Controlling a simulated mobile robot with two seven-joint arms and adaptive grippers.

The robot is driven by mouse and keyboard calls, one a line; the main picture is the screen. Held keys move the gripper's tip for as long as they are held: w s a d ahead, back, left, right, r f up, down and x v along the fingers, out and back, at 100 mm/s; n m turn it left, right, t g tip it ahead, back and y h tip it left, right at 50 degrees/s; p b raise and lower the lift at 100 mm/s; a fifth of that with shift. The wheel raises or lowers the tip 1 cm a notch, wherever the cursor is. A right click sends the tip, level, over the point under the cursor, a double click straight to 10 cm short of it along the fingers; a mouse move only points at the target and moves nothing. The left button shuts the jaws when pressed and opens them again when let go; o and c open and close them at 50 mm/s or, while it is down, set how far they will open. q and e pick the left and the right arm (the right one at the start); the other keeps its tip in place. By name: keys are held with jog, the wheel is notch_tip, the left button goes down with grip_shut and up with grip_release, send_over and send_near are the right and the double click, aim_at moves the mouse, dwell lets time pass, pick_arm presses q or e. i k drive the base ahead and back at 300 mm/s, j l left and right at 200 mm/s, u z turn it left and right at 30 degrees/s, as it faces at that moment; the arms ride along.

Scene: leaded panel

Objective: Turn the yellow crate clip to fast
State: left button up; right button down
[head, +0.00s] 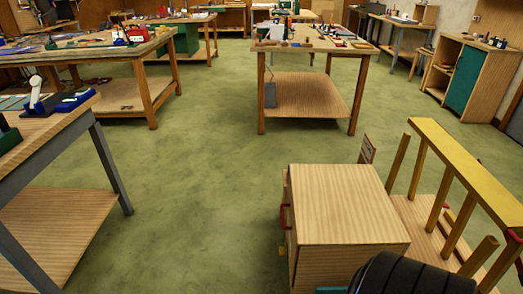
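A wooden crate-like box (345,205) stands at the lower right of the head view, its flat top facing up. A red handle (285,216) is on its left side. A small yellow-orange piece (282,250) shows low on that same side; it may be the yellow clip, but it is too small to tell which way it is turned. The lower right of the box is hidden at the picture's bottom edge.
A wooden rack with a yellow top rail (470,165) stands right beside the box. A grey-legged bench (85,130) is at the left. Tables with tools stand behind, one in the middle (310,92). Green floor (205,190) is clear between the bench and the box.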

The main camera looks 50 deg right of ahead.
aim_at(283, 251)
jog(key=i+j+z, duration=0.15)
jog(key=z, duration=0.25)
jog(key=i+j+z, duration=0.1)
jog(key=j+z, duration=0.65)
jog(key=z, duration=1)
jog(key=i+j, duration=0.25)
jog(key=j, duration=0.15)
jog(key=i+j, duration=0.3)
jog(key=j, duration=0.1)
